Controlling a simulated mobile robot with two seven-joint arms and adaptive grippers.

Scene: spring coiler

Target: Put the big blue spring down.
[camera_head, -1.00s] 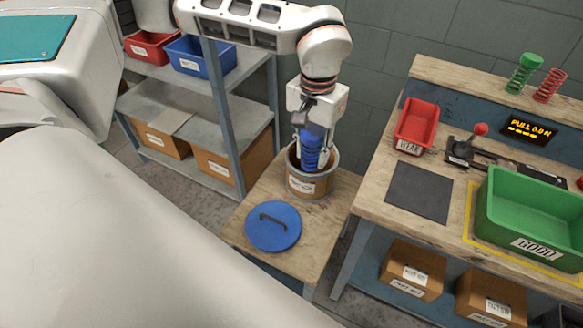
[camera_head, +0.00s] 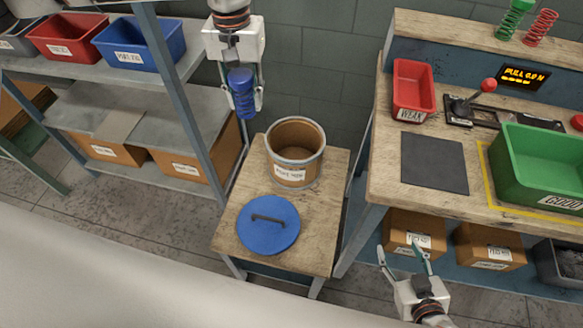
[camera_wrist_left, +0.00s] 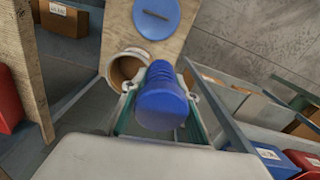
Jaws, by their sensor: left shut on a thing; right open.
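The big blue spring (camera_head: 243,92) hangs upright in my left gripper (camera_head: 244,104), which is shut on it. It is in the air to the left of and above the open round drum (camera_head: 296,153). In the left wrist view the blue spring (camera_wrist_left: 162,98) sits between the fingers, with the drum (camera_wrist_left: 127,66) beyond it. My right gripper (camera_head: 404,252) is open and empty, low in front of the bench shelf.
The drum stands on a small wooden table (camera_head: 232,232) beside its blue lid (camera_head: 268,224). Shelves with red and blue bins (camera_head: 140,42) stand left. The right bench holds a dark mat (camera_head: 434,162), a red WEAK tray (camera_head: 413,88) and a green GOOD bin (camera_head: 545,165).

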